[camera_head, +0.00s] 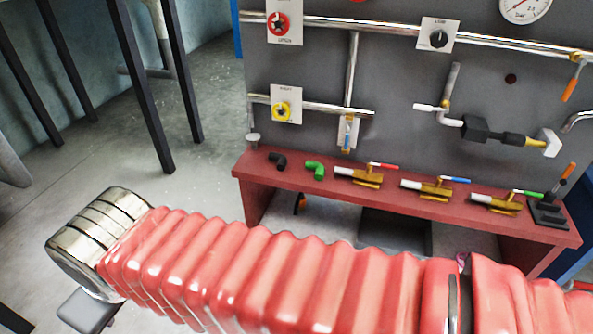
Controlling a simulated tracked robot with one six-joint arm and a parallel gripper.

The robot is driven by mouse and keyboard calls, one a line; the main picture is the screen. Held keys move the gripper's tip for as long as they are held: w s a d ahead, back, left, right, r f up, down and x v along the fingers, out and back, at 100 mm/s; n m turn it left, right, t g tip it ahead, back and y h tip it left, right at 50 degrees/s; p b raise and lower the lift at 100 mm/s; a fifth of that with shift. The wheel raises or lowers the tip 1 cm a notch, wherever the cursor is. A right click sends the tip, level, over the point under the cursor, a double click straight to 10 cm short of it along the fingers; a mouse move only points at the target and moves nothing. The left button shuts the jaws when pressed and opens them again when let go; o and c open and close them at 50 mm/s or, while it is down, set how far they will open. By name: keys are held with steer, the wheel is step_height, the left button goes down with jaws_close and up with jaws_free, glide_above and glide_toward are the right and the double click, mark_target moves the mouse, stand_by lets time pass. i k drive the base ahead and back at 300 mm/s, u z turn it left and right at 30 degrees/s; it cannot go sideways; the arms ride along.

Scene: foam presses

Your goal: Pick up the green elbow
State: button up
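The green elbow (315,170) lies on the dark red bench (330,199) under the grey panel, near the bench's left end. It is small, bent and bright green. A black elbow (277,160) of similar shape lies just to its left, apart from it. My arm, in a red ribbed sleeve with a metal end at the left, crosses the foreground in front of the bench. No gripper fingers can be made out, so I cannot tell where they are relative to the elbow. Nothing covers the green elbow.
Three brass valves with red (360,175), blue (427,188) and green (497,203) handles lie right of the elbow. A black stand (548,212) with an orange-handled item is at the right end. Pipes and knobs line the panel (400,80). Dark table legs stand left, over open floor.

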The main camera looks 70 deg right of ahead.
mark_target(309, 164)
steer(key=u, duration=1.45)
steer(key=k, duration=1.95)
steer(key=z, duration=1)
